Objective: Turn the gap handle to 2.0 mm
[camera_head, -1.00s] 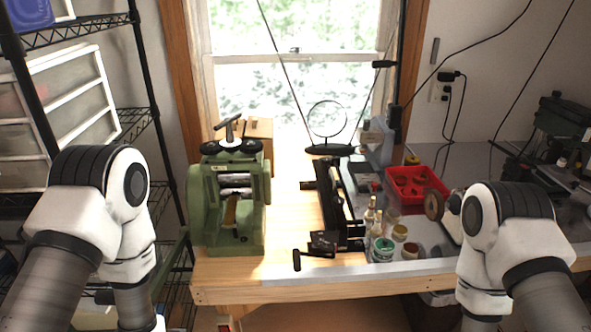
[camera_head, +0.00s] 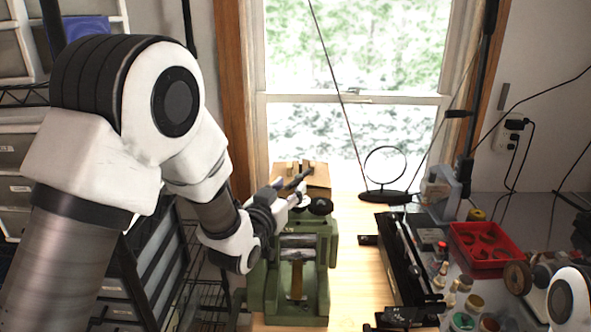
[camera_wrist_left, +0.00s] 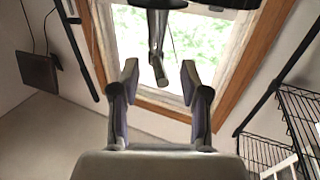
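The green rolling mill (camera_head: 325,285) stands at the left end of the wooden bench. Its gap handle (camera_head: 299,179), a grey bar on top, sits between round black caps (camera_head: 320,206). My left gripper (camera_head: 287,193) is at the handle from the left, partly overlapping it in the head view. In the left wrist view its two fingers (camera_wrist_left: 158,80) are apart, with the handle's metal bar (camera_wrist_left: 156,45) between and just beyond the tips; no contact shows. I cannot read any gap scale. Only a part of my right arm shows at the lower right; its gripper is outside the view.
A wooden block (camera_head: 315,174) lies behind the mill. A black bench tool (camera_head: 400,260), small bottles and a red tray (camera_head: 486,246) stand to the right. A ring on a stand (camera_head: 385,172) is near the window. A wire shelf is on the left.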

